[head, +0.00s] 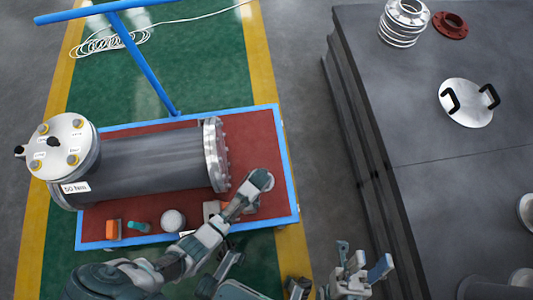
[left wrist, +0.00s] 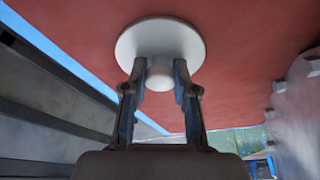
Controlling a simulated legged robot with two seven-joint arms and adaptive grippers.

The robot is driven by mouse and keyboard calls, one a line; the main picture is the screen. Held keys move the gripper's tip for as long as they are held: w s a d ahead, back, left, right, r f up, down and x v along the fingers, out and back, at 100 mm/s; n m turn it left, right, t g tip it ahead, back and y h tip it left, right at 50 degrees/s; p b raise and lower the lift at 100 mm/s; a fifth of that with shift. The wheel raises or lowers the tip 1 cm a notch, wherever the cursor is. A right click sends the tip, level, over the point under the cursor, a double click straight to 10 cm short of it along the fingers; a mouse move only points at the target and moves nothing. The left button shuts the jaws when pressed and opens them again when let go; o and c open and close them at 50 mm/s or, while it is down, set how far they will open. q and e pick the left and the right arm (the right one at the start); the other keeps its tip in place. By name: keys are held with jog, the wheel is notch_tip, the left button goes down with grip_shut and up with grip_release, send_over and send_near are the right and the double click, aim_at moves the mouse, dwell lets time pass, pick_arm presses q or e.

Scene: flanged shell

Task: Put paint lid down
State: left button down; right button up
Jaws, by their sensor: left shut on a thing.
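The paint lid (left wrist: 160,38) is a pale round disc with a short knob, seen in the left wrist view. My left gripper (left wrist: 162,85) is shut on its knob, one finger on each side. The lid is against or just over the red surface; I cannot tell whether it touches. My right gripper (head: 362,262) is open and empty in the head view, low, right of the tray.
A grey flanged cylinder (head: 155,162) lies along the tray. An orange block (head: 113,230), a teal item (head: 139,227) and a white round item (head: 173,220) sit at the near edge. A dark table (head: 430,100) at right holds a two-handled disc (head: 466,103).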

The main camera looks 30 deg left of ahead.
pick_arm(q)
jog(key=shift+r, duration=0.1)
jog(key=c, duration=0.9)
grip_release()
